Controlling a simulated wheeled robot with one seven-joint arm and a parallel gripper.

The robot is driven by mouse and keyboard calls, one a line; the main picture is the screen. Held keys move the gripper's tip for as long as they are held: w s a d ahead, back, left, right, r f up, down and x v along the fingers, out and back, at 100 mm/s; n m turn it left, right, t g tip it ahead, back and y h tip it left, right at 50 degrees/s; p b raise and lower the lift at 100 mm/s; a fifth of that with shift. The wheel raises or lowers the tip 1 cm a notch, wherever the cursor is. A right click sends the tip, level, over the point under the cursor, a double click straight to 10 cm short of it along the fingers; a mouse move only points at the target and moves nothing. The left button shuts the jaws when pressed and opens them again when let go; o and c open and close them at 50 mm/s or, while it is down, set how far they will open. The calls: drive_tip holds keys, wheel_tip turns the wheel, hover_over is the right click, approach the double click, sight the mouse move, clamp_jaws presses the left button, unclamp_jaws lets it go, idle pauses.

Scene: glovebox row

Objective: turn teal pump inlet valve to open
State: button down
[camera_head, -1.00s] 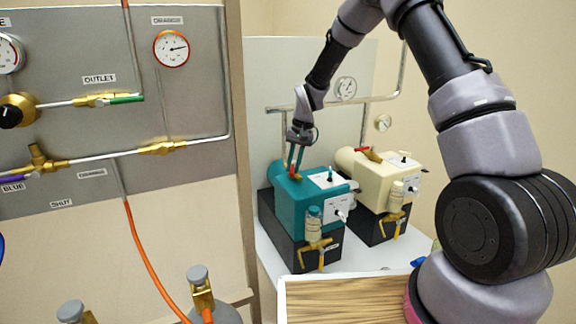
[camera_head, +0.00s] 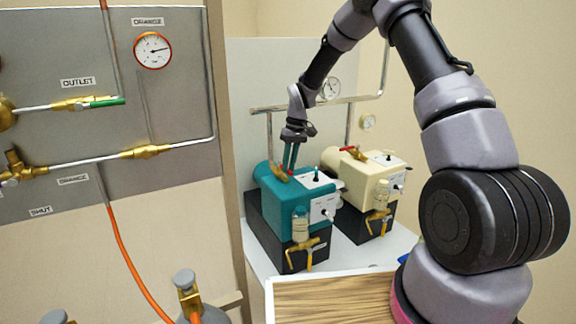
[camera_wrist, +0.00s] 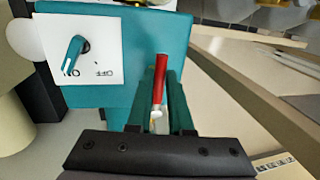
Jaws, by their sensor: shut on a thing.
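The teal pump (camera_head: 280,200) stands on a black base in the head view. Its inlet valve is on top at the back, a brass body with a red lever handle (camera_head: 272,167). My gripper (camera_head: 290,166) reaches down to this valve from above. In the wrist view my gripper (camera_wrist: 160,88) is shut on the red handle (camera_wrist: 160,72), which lies between the two fingers. The teal pump's body (camera_wrist: 115,85) is beyond them. The valve's brass body is mostly hidden by my fingers, so its exact angle is hard to tell.
A cream pump (camera_head: 358,178) with its own red-handled valve (camera_head: 347,149) stands close to the right. Pipes (camera_head: 320,103) run behind both pumps. A grey gauge panel (camera_head: 100,130) is at left. A wood-topped tray (camera_head: 330,298) is in front.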

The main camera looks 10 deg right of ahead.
drive_tip(key=shift+w, duration=0.1)
drive_tip(key=c, duration=0.8)
unclamp_jaws()
drive_tip(key=shift+c, duration=0.2)
drive_tip(key=shift+r, duration=0.1)
wheel_tip(320, 180, up, 10)
drive_tip(key=d, duration=0.2)
drive_tip(key=shift+w+r, duration=0.25)
drive_tip(key=shift+w, duration=0.15)
